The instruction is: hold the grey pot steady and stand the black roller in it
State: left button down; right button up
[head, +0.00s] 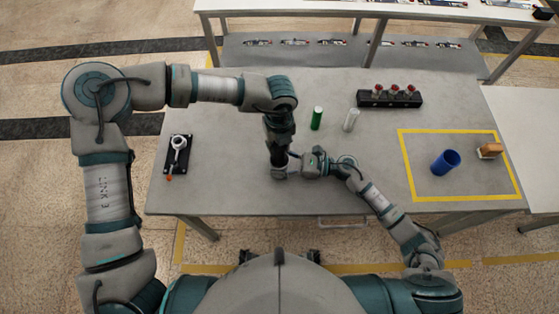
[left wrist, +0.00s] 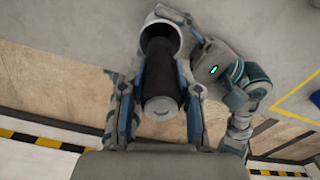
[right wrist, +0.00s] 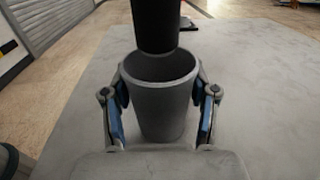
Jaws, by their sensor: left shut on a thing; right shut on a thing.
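The grey pot (right wrist: 160,112) stands upright on the table, and it also shows in the head view (head: 280,173). My right gripper (right wrist: 160,88) is shut on the pot, one finger on each side. The black roller (left wrist: 161,72) is in my left gripper (left wrist: 162,85), which is shut on it. In the right wrist view the roller (right wrist: 155,25) hangs roughly upright over the pot, its lower end at the mouth. I cannot tell whether that end is just above or slightly inside the rim. In the head view my left gripper (head: 279,152) hides most of the roller.
A green cylinder (head: 316,119) and a pale cylinder (head: 351,120) stand behind the grippers. A black block with red-topped parts (head: 390,98) is further back. A blue cup (head: 445,162) and brown block (head: 489,151) are in the yellow outline. A black holder (head: 176,155) lies left.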

pick_arm(q)
jog(key=shift+f, duration=0.8)
jog(key=c, duration=0.7)
grip_release()
notch_tip(320, 180, up, 12)
pick_arm(e)
jog(key=o, duration=1.2)
